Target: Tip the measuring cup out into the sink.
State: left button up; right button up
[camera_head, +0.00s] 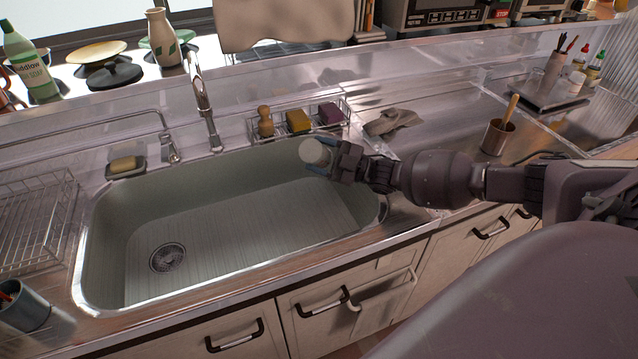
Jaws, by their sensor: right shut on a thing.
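The measuring cup (314,151) is a small pale, whitish vessel at the fingers of my right gripper (325,160). It is held over the back right part of the sink (240,215), above the basin's rear wall. It looks tilted, with a round face turned toward the camera; whether anything is inside cannot be told. My right gripper is shut on the cup, with its arm coming in from the right. The sink basin is empty, with a round drain (167,257) at its left. My left gripper is not in view.
A faucet (203,105) stands behind the sink. A wire caddy with a brush and sponges (298,121) sits just behind the cup. A soap dish (125,166) and wire rack (38,225) are left. A grey cloth (391,121) and a utensil cup (497,137) are right.

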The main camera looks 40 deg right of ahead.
jog(key=n, duration=0.1)
jog(key=a+n+g, duration=0.1)
jog(key=shift+s+n, duration=0.25)
jog(key=shift+n, duration=0.15)
pick_arm(q)
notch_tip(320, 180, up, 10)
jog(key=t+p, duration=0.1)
jog(key=p, duration=0.8)
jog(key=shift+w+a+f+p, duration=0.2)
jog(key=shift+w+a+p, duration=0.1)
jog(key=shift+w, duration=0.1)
pick_arm(e)
jog(key=s+a+f+n+g+h, duration=0.1)
jog(key=s+a+f+n+h, duration=0.1)
jog(key=n, duration=0.8)
jog(key=s+a+f+n+g+h, duration=0.1)
jog(key=a+f+n+h, duration=0.3)
jog(key=n, duration=0.7)
jog(key=shift+s+a+f+h, duration=0.35)
jog(key=shift+s+a+h, duration=0.45)
jog(key=shift+a+h, duration=0.3)
